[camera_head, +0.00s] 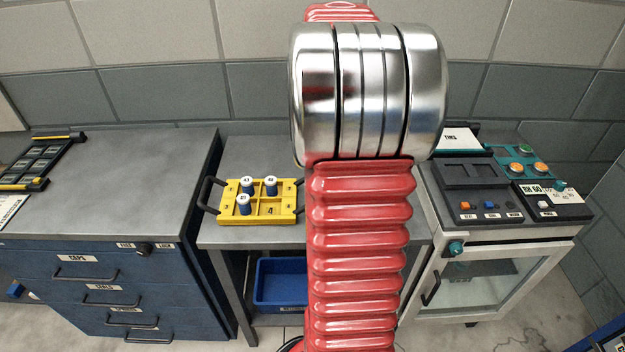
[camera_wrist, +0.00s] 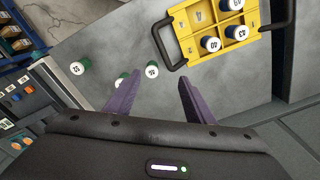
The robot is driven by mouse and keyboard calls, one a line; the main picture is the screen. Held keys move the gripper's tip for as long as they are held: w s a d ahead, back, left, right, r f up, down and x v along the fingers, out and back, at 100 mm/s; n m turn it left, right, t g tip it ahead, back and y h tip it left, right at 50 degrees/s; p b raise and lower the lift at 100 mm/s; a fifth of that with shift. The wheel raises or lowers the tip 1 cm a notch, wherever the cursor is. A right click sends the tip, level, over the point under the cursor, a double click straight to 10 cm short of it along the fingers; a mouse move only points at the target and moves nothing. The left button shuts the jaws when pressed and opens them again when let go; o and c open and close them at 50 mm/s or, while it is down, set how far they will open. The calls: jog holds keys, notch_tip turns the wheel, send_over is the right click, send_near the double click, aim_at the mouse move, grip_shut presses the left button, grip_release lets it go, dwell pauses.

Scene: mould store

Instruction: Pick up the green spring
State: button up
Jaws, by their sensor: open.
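I cannot make out a green spring in either view. My gripper (camera_wrist: 160,77) shows in the wrist view with its two purple fingers apart and nothing held between them. It is hidden behind my red arm in the head view. Past the fingers, a grey bench top (camera_wrist: 105,40) carries a green white-topped cylinder (camera_wrist: 79,67) at left. Another white-topped cylinder (camera_wrist: 151,71) stands near the gap between the fingertips, with a further one partly behind the left finger. The head view does not show these cylinders, as my arm blocks that part of the bench.
A yellow divided tray (camera_head: 227,215) with black handles holds several blue white-topped cylinders on the middle bench. A blue bin (camera_head: 281,268) sits below. A blue drawer cabinet (camera_head: 110,290) stands left. A white-framed glass-door unit with controls (camera_head: 490,240) stands right.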

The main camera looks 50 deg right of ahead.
jog(key=shift+m, duration=0.6)
jog(key=d, duration=0.1)
jog(key=s+d+f, duration=0.1)
jog(key=d, duration=0.1)
jog(key=shift+s+d+f, duration=0.2)
jog(key=shift+d, duration=0.1)
notch_tip(320, 180, down, 8)
jog(key=shift+r, duration=0.2)
jog(key=shift+f, duration=0.5)
jog(key=shift+w+d+f, duration=0.1)
jog(key=shift+w+f, duration=0.05)
jog(key=shift+f, duration=1.15)
jog(key=shift+w+d+f, duration=0.1)
jog(key=shift+w+f, duration=0.05)
jog(key=shift+f, duration=1.15)
jog(key=shift+c, duration=0.4)
